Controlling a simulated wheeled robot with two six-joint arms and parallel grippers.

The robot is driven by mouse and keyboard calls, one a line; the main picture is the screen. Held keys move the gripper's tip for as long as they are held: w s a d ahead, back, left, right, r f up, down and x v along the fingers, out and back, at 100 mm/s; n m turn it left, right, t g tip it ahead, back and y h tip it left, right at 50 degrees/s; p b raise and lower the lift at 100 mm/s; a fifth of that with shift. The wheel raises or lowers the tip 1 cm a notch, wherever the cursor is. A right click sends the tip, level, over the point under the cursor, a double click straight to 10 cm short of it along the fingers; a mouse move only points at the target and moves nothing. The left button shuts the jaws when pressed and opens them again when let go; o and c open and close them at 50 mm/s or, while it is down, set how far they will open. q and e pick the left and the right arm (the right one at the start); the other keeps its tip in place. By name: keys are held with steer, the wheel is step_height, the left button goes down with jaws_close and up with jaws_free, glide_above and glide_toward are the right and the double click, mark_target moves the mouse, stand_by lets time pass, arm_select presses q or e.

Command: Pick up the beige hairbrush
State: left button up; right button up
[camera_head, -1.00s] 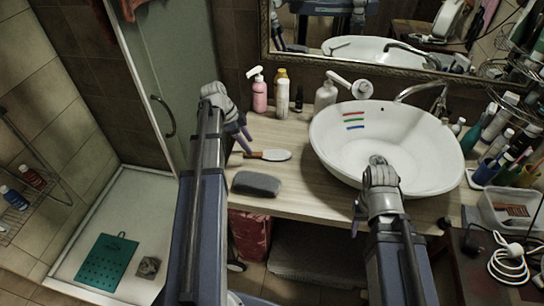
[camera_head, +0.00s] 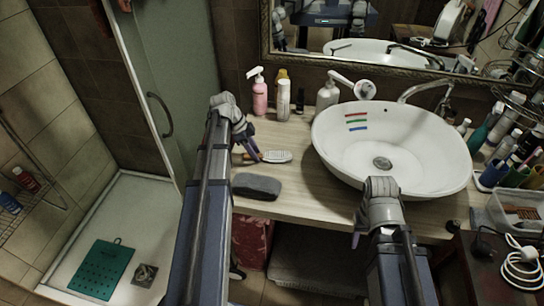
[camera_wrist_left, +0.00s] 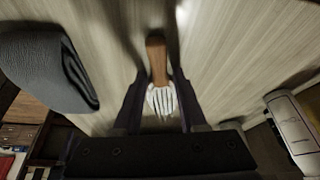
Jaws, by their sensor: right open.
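The hairbrush (camera_head: 277,156) lies on the wooden counter left of the basin, with a pale bristled head and a brown handle. In the left wrist view the brush (camera_wrist_left: 158,62) lies between the two fingers of my left gripper (camera_wrist_left: 160,80), with a narrow gap on each side. The left gripper is open. My right gripper (camera_head: 357,238) is mostly hidden by its own arm, in front of the counter's edge, away from the brush.
A dark grey folded cloth or sponge (camera_head: 257,186) lies just in front of the brush. The white basin (camera_head: 440,160) is to the right. Pink (camera_head: 260,96) and white (camera_head: 283,100) bottles stand behind. A glass shower panel (camera_head: 165,70) is at the left.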

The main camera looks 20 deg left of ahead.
arm_select(q)
jaws_close()
steer(key=shift+r, duration=0.1)
stand_by(0.4)
step_height(320, 180, up, 10)
steer(key=p, duration=1)
